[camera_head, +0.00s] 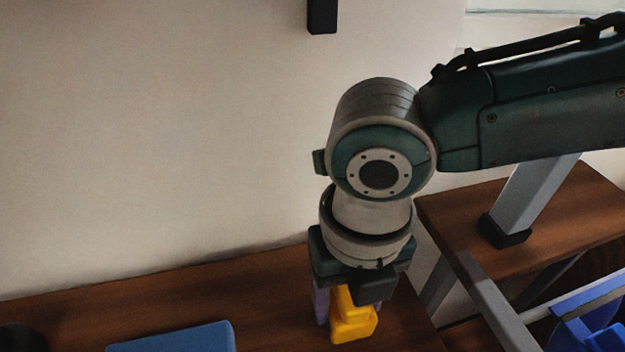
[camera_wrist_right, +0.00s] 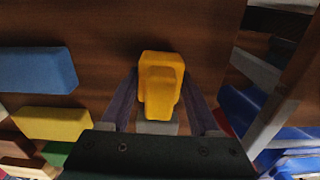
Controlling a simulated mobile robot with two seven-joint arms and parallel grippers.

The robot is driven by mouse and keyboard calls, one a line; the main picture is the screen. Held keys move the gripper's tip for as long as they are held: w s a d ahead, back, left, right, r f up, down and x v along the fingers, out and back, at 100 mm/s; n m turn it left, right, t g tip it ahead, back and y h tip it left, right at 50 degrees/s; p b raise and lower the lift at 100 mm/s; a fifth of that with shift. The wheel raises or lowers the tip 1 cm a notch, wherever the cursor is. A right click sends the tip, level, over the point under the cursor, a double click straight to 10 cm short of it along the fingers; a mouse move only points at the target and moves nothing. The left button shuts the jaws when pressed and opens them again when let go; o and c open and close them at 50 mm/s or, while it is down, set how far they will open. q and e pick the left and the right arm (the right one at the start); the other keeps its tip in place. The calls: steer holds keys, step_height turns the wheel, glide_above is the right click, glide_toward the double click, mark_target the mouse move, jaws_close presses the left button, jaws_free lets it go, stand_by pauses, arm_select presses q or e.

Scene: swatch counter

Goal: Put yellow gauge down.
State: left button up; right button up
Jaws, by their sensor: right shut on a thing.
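The yellow gauge (camera_head: 352,320) is a small, stepped yellow block below my right wrist. It also shows in the wrist view (camera_wrist_right: 161,82), between the two grey-purple fingers. My right gripper (camera_head: 338,306) points down and is shut on the gauge, over the brown wooden counter (camera_head: 270,290). The gauge's lower end is close to the counter top; I cannot tell if it touches. My left gripper is not in view.
A blue block (camera_head: 175,338) lies on the counter to the left. The wrist view adds a yellow block (camera_wrist_right: 52,122) and a green block (camera_wrist_right: 57,153). A grey-legged frame (camera_head: 535,190) and blue objects (camera_head: 590,315) are at right. Bare counter lies between blue block and gripper.

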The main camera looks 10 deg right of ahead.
steer(key=o, duration=0.7)
steer(key=shift+f, duration=0.15)
steer(key=o, duration=0.5)
